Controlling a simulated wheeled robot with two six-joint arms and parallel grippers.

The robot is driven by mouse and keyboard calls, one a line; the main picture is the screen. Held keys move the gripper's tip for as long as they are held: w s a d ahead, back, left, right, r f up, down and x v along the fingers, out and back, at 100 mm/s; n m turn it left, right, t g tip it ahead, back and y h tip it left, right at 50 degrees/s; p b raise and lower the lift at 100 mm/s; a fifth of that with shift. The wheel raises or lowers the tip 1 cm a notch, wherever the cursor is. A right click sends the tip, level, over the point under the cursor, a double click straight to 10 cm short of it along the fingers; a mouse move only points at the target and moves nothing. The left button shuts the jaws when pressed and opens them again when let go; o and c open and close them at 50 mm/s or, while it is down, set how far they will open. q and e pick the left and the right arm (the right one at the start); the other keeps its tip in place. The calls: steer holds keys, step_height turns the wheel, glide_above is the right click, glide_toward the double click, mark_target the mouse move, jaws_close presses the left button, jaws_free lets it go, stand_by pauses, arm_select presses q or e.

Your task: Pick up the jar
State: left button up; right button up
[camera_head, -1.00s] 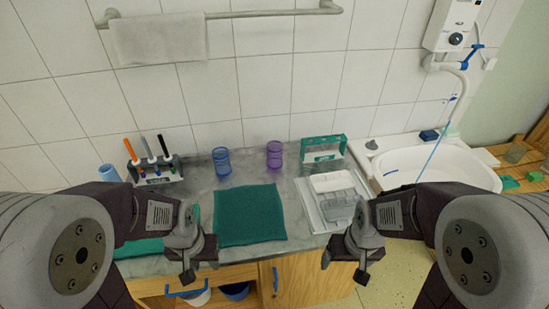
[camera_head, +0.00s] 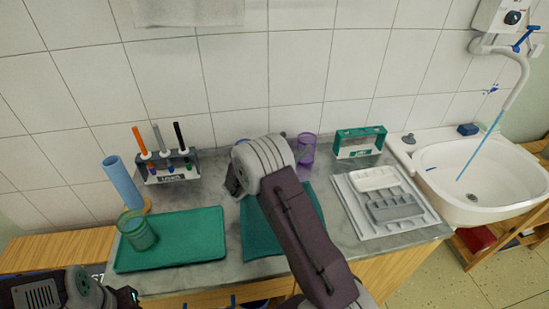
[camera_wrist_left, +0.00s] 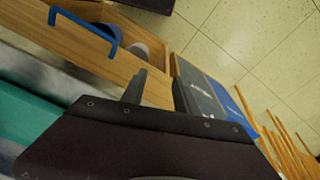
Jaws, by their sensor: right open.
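A green see-through jar (camera_head: 137,230) stands upright on the left part of a teal tray (camera_head: 190,248). A purple see-through cup (camera_head: 306,153) stands at the back, near the wall. My right gripper (camera_head: 233,188) is open above the counter, right of the green jar and apart from it; its arm crosses the middle of the head view. The arm mostly hides a blue cup behind it. My left gripper shows in part in the left wrist view (camera_wrist_left: 150,92), in front of the cabinet and floor; its jaw opening is unclear.
A labelled rack (camera_head: 173,168) with several markers and a blue cylinder (camera_head: 122,183) stand behind the tray. A teal cloth (camera_head: 262,240) lies under my right arm. A white tray with palettes (camera_head: 385,240), a green-framed holder (camera_head: 360,143) and a sink (camera_head: 470,180) are right.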

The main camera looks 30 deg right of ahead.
mark_target(311, 134)
steer(key=shift+s+d+f, duration=0.25)
steer(key=shift+s+f, duration=0.05)
steer(key=shift+f, duration=0.2)
steer(key=shift+s+d+r, duration=0.1)
steer(key=shift+d, duration=0.05)
steer(key=x, duration=0.3)
steer(key=shift+w+d, duration=0.2)
steer(key=shift+d, duration=0.1)
steer(key=x, duration=0.4)
steer(key=shift+s+d, duration=0.25)
steer(key=shift+d, duration=0.15)
steer(key=shift+w+d, duration=0.15)
steer(key=shift+d, duration=0.25)
steer(key=shift+a, duration=0.1)
steer(key=shift+c, duration=1.3)
jaws_close()
